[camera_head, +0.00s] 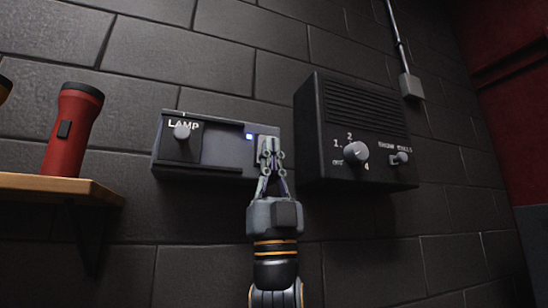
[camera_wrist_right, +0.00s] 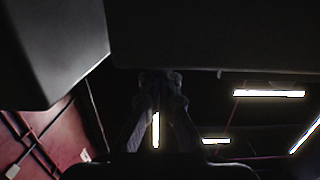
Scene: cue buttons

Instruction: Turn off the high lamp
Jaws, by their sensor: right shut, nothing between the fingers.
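A grey panel labelled LAMP (camera_head: 215,151) is on the dark brick wall. No lamp can be identified as the high one. My left gripper is not in view.
A black box (camera_head: 330,115) with a numbered dial (camera_head: 355,152) and a small switch (camera_head: 400,158) is close to the right of my gripper. A red flashlight (camera_head: 72,130) stands on a wooden shelf (camera_head: 60,188) at left. Lit strip lights (camera_wrist_right: 269,93) show in the wrist view.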

